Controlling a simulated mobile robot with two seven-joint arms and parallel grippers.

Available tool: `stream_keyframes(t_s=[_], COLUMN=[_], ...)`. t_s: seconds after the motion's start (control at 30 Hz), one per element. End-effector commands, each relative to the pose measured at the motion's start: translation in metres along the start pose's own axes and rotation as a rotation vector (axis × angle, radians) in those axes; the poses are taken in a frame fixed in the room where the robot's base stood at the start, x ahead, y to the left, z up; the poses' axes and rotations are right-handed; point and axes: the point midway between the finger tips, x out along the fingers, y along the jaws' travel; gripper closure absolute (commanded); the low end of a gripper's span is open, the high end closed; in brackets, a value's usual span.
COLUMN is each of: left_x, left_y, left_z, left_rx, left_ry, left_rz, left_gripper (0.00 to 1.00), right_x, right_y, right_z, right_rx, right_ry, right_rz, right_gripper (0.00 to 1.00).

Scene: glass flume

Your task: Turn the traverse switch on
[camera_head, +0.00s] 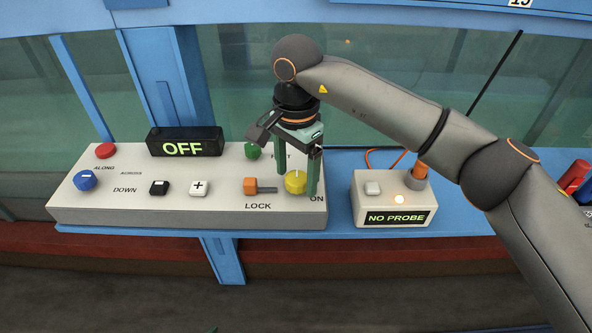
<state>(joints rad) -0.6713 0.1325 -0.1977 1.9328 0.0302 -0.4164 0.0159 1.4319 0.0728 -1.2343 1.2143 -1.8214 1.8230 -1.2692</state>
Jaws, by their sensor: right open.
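A yellow round knob (296,183) with a pale pointer line stands on the sloped grey control panel (110,213), beside the word ON. Part of the lettering around it is hidden by my gripper. My right gripper (297,184) reaches down from above with its green fingers apart, one on each side of the yellow knob. I cannot tell whether the fingers touch it. The black display (185,142) on the panel reads OFF. Of my left gripper, at most a tiny dark tip shows at the bottom edge.
The panel also carries an orange lever (251,186) marked LOCK, a green button (252,150), a red button (105,150), a blue knob (85,180) and black and white keys. A NO PROBE box (362,206) stands at right. Glass lies behind.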

Motion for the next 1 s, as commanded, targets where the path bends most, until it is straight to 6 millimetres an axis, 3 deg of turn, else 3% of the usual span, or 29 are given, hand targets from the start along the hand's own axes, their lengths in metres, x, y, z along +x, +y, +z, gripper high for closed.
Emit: stream_keyframes(t_s=[0.23, 0.9, 1.0], left_x=[0.0007, 0.0008, 0.0008], left_y=[-0.0026, -0.0024, -0.0022], left_z=[0.0024, 0.0024, 0.0021], left_rx=[0.0, 0.0, 0.0], left_ry=[-0.004, -0.004, -0.004], left_rz=[-0.005, -0.005, -0.004], left_gripper=[0.4, 0.4, 0.4], right_x=[0.0005, 0.0, 0.0], right_y=[0.0, 0.0001, 0.0001], right_z=[-0.0002, -0.0002, -0.0002], right_rx=[0.0, 0.0, 0.0], right_ry=[0.0, 0.0, 0.0], right_rz=[0.0, 0.001, 0.001], right_gripper=[0.18, 0.94, 1.0])
